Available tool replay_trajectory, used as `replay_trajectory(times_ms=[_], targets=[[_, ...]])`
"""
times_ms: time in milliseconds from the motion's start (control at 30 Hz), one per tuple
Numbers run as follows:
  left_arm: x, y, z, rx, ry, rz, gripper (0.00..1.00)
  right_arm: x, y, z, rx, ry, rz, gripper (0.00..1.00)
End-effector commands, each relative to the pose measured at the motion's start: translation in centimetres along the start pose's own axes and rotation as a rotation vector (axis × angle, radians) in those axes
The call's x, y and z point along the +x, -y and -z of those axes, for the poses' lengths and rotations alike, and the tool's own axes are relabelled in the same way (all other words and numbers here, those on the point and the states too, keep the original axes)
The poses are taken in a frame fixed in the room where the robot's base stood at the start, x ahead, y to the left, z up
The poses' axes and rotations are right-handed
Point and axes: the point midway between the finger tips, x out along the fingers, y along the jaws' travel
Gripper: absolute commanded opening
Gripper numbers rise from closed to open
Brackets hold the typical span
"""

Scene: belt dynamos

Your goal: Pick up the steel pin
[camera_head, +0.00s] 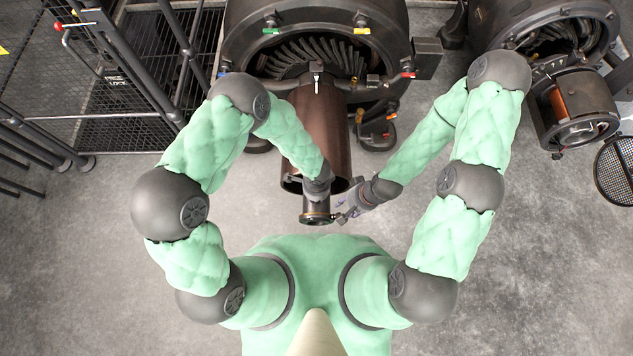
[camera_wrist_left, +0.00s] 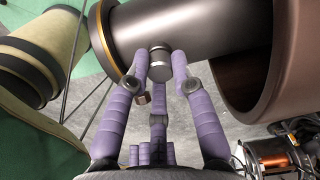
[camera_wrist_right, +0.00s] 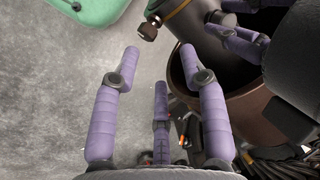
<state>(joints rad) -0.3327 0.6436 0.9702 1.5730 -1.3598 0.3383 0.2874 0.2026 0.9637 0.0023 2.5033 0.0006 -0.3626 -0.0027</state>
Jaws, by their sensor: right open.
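A small bright pin-shaped piece (camera_head: 316,84), which looks like the steel pin, stands out at the top of the brown cylinder; both grippers are well away from it. My left gripper (camera_wrist_left: 158,62) has its fingertips closed around a short grey stub (camera_wrist_left: 160,70) on the side of a dark tube (camera_wrist_left: 190,35). This tube has a gold rim and lies at the mouth of the brown cylinder (camera_wrist_left: 292,60). My right gripper (camera_head: 347,205) is open and empty; in the right wrist view its spread fingers (camera_wrist_right: 160,53) are just short of a bronze knob (camera_wrist_right: 147,32) by the gold rim.
A large dark dynamo (camera_head: 390,30) with coloured clips stands behind the brown cylinder. A smaller machine (camera_head: 575,110) is at the right, near a round mesh disc (camera_head: 615,172). Black mesh racks (camera_head: 105,70) stand at the left.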

Motion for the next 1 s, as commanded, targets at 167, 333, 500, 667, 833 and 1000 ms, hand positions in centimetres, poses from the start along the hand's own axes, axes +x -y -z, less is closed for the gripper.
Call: replay_trajectory(times_ms=[167, 333, 500, 667, 833, 1000], targets=[[0.0, 0.0, 0.0, 0.0, -0.001, 0.0, 0.0, 0.0, 0.0, 0.0, 0.0, 0.0, 0.0, 0.44], [-0.1, 0.0, 0.1, 0.0, -0.001, 0.0, 0.0, -0.1, 0.0, 0.0, 0.0, 0.0, 0.0, 0.44], [-1.0, 0.0, 0.1, 0.001, -0.001, 0.001, 0.0, -0.6, 0.2, 0.0, 0.0, 0.0, 0.0, 0.44], [-3.0, 0.1, 0.1, 0.001, -0.002, 0.002, 0.0, -1.8, 0.6, -0.1, 0.0, 0.0, 0.0, 0.44], [-5.0, -1.2, -0.5, 0.002, -0.001, 0.001, 0.0, -2.3, 0.8, -0.1, 0.0, 0.0, 0.0, 0.44], [-7.8, -3.3, -1.4, 0.003, -0.001, 0.002, 0.0, -3.1, 1.1, -0.1, 0.0, 0.0, 0.0, 0.44]])
